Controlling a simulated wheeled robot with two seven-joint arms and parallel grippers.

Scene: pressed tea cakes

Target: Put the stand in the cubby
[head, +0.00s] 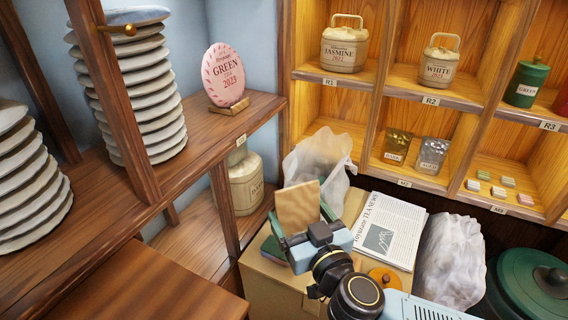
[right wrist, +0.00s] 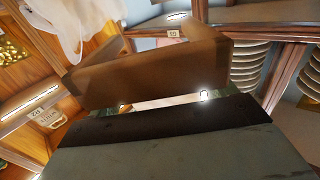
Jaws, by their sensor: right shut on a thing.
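My right gripper (head: 304,222) is shut on a light wooden stand (head: 298,205), held above a cardboard box. In the right wrist view the stand (right wrist: 150,68) shows as a brown angled piece in front of the jaws (right wrist: 163,103). The wooden cubby shelf (head: 376,80) stands at the back right. Its top row holds a jasmine canister, a white canister and a green tin. Its lower row holds gold and silver packets and several small blocks; the lower-left cubby looks bare but is partly hidden by a plastic bag. My left gripper is not in view.
A cardboard box (head: 262,288) lies below the gripper, with a newspaper (head: 390,228) beside it. Plastic bags (head: 318,155) (head: 452,262) stand near the cubbies. The left shelf holds stacked pale discs (head: 150,100), a pink tea cake (head: 224,75) and, lower, a canister (head: 246,185).

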